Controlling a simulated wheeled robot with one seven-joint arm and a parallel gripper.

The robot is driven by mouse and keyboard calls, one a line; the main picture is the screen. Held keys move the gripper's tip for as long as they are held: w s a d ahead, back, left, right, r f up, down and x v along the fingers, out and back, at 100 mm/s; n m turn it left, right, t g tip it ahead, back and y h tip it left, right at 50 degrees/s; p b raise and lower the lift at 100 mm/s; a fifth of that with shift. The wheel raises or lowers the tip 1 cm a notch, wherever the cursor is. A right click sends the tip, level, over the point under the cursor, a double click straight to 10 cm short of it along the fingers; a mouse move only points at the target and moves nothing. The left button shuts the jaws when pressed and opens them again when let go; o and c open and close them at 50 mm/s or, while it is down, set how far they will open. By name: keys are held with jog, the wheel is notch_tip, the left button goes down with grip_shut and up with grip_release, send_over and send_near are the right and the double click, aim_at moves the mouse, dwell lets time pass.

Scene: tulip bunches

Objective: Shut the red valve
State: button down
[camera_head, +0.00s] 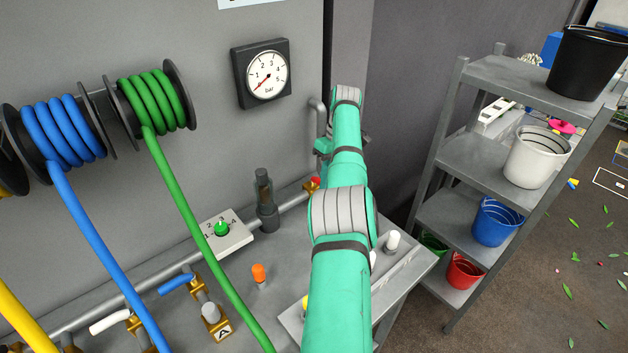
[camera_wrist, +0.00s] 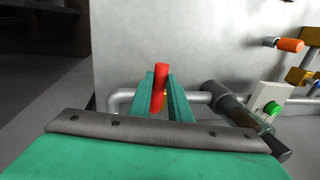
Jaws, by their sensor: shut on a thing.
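The red valve has a red handle (camera_wrist: 161,85), which stands between the two green fingers of my gripper (camera_wrist: 161,90) in the wrist view. The fingers are shut on the handle. A bit of yellow brass valve body (camera_wrist: 164,100) shows behind it, on a grey pipe. In the head view only a small red part of the valve handle (camera_head: 316,181) shows to the left of my arm, above its brass body (camera_head: 311,187). My arm hides the rest of the valve and most of my gripper there.
A dark cylindrical fitting (camera_head: 265,200) and a dial plate with a green knob (camera_head: 222,229) are left of the valve. A pressure gauge (camera_head: 266,73) on the wall reads near 0. Blue-handled (camera_head: 176,284) and white-handled (camera_head: 109,322) valves sit farther left. A shelf with buckets (camera_head: 489,150) stands right.

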jog(key=shift+w+r, duration=0.1)
jog(key=shift+r, duration=0.1)
jog(key=c, duration=1.6)
grip_release()
jog(key=shift+f, duration=0.1)
jog(key=shift+c, duration=0.2)
